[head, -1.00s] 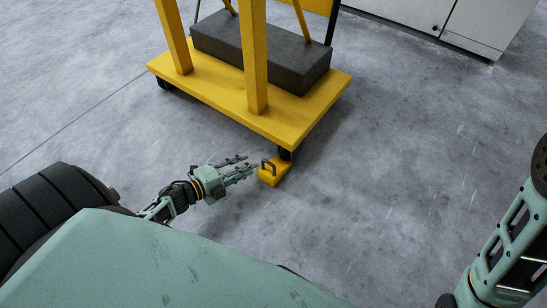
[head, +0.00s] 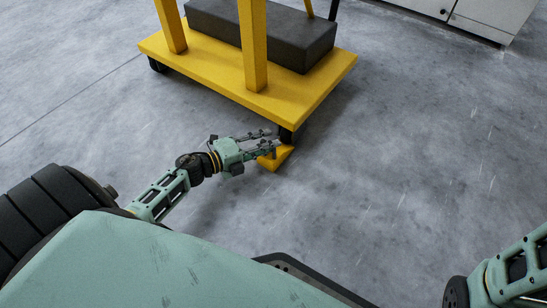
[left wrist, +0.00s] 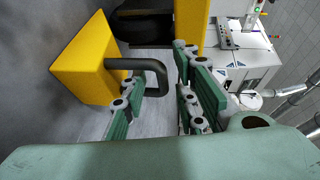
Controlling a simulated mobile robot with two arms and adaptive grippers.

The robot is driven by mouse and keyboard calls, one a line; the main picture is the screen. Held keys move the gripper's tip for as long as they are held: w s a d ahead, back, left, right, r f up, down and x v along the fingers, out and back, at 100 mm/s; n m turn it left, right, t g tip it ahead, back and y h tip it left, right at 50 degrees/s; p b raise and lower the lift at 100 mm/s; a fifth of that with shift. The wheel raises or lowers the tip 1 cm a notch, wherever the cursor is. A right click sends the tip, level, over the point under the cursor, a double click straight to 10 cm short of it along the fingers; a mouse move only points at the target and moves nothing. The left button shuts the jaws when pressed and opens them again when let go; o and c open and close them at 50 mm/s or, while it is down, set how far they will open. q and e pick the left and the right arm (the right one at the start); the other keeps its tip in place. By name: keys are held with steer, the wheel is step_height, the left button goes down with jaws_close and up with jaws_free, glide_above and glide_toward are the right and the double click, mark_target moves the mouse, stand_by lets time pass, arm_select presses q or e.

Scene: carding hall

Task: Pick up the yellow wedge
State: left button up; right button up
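The yellow wedge (head: 275,160) sits on the floor against the front caster of a yellow trolley. It also shows large at the left of the left wrist view (left wrist: 85,62), with a dark loop handle (left wrist: 158,75) sticking out towards the fingers. My left gripper (head: 272,142) is at the wedge, partly hiding it in the head view. In the left wrist view its fingers (left wrist: 160,100) are apart, with the handle's outer bar at the gap between them. I cannot tell whether they touch it. My right gripper is out of view.
The yellow trolley (head: 210,75) stands just behind the wedge, with a dark block (head: 290,38) on its deck and its black caster (head: 286,134) close to my fingers. A pale cabinet (head: 490,18) is at the back right. The floor to the right is clear.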

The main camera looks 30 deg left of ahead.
arm_select(q)
steer(key=shift+w+d, duration=0.2)
steer(key=shift+w, duration=0.15)
steer(key=shift+f, duration=0.1)
jaws_close()
stand_by(0.4)
